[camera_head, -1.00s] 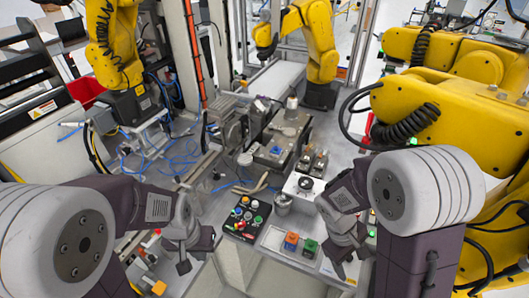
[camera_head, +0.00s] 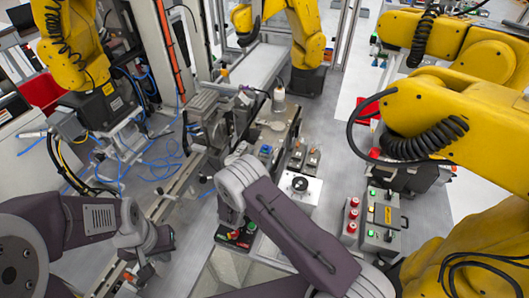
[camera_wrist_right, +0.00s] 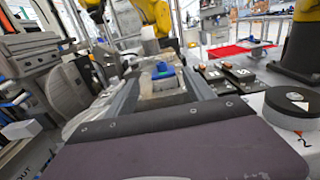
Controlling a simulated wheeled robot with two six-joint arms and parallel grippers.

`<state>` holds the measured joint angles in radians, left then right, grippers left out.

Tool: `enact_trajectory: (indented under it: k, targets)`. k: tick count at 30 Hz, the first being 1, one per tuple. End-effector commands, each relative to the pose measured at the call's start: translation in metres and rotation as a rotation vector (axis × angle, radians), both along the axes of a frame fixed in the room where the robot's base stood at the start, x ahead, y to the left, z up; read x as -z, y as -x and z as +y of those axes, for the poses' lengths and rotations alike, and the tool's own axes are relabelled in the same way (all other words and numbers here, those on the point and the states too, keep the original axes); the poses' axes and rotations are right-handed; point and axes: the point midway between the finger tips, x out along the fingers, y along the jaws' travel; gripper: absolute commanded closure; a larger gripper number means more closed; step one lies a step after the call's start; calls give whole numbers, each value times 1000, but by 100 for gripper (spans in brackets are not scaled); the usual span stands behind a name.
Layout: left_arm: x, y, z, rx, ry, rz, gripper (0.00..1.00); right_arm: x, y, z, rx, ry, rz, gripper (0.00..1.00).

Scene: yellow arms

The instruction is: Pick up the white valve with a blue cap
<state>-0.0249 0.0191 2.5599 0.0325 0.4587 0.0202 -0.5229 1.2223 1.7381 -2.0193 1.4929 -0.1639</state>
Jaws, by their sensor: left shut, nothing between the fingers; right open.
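A small part with a blue cap (camera_head: 265,150) sits on the grey metal fixture in the middle of the bench. It also shows in the right wrist view (camera_wrist_right: 163,70), on a block near the centre; its lower body is too small to make out clearly. My left gripper (camera_head: 142,272) is shut and empty at the lower left, well away from the blue cap. My right arm reaches in from the lower right, its bent joint just below and left of the fixture. My right gripper's fingers are hidden in the head view and outside the right wrist view.
A white bottle-like part (camera_head: 279,100) stands behind the fixture. A black round knob (camera_head: 300,184) on a white plate is right of it. A grey control box (camera_head: 380,222) stands further right. Yellow robot arms (camera_head: 430,110) crowd the right side. Blue cables lie at left.

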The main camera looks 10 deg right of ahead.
Motion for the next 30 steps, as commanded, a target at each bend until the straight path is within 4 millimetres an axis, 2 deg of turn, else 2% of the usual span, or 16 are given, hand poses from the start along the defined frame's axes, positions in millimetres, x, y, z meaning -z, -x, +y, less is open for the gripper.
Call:
enact_trajectory:
  k: [4,8,12,19,24,26,30]
  targets:
    - [-6,0,0,0,0,0,100,-1,-6,-6,3,-1,1,38]
    - [-20,0,0,0,0,0,100,0,-25,-23,5,-1,0,38]
    - [-20,0,0,0,0,0,100,3,-40,-32,2,-1,0,38]
    - [-19,0,0,0,0,0,100,4,-42,-32,0,-1,0,38]
    - [-19,0,0,0,0,0,100,4,-41,-32,1,-1,0,85]
    - [-19,0,0,0,0,0,100,4,-41,-32,1,-1,0,100]
    - [-19,0,0,0,0,0,100,4,-41,-32,1,-1,0,100]
